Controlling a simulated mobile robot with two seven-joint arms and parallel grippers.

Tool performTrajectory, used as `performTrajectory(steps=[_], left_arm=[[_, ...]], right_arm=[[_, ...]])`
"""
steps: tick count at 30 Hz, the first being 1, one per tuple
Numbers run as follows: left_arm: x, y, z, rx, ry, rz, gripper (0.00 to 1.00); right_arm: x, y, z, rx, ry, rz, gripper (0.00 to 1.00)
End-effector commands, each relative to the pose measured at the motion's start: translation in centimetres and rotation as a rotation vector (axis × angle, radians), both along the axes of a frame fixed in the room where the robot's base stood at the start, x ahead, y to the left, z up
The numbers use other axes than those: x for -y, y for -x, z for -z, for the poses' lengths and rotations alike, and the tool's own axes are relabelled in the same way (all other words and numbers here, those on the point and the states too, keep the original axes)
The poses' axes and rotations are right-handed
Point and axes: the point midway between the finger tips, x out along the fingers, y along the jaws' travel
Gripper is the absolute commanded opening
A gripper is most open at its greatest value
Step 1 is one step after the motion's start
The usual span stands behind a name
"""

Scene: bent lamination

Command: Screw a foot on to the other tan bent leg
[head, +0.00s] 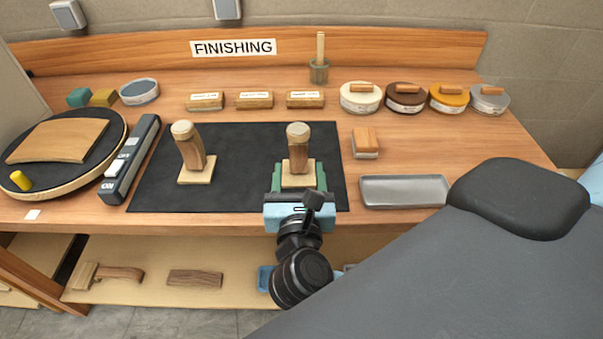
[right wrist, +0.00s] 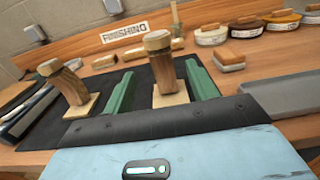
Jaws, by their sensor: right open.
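Two bent wooden legs stand upright on square pale bases on a black mat (head: 240,150). The left leg (head: 191,150) leans and has a round paler piece on top; it also shows in the right wrist view (right wrist: 72,86). The right leg (head: 299,158) has a similar round top piece (head: 298,129) and also shows in the right wrist view (right wrist: 162,70). My right gripper (head: 299,177) is open, its green fingers on either side of the right leg's base, with gaps visible in the right wrist view (right wrist: 160,88). My left gripper is out of view.
A grey tray (head: 404,191) and a wood-handled block (head: 365,142) lie right of the mat. Several round tins (head: 405,98) and labelled blocks (head: 254,100) line the back. A shelf below holds wooden pieces (head: 195,278).

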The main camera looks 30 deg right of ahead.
Motion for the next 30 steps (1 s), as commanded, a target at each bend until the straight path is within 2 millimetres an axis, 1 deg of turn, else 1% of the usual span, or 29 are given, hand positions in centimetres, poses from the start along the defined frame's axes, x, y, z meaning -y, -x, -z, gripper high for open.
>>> performTrajectory(steps=[16, 20, 23, 26, 30], left_arm=[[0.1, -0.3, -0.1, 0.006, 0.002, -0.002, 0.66], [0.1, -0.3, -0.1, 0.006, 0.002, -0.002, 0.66], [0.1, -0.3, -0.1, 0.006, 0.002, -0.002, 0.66], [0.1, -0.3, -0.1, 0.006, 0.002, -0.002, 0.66], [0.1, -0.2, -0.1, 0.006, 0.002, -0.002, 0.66]], right_arm=[[0.0, 0.0, 0.0, -0.001, 0.001, 0.000, 0.58], [0.1, 0.2, 0.0, 0.001, 0.045, 0.000, 0.58], [0.4, 0.5, -0.1, 0.002, 0.160, -0.001, 0.58], [0.3, 1.1, -0.2, -0.005, 0.357, -0.007, 0.58], [-0.7, 2.2, 0.4, -0.044, 0.718, -0.038, 0.58]])
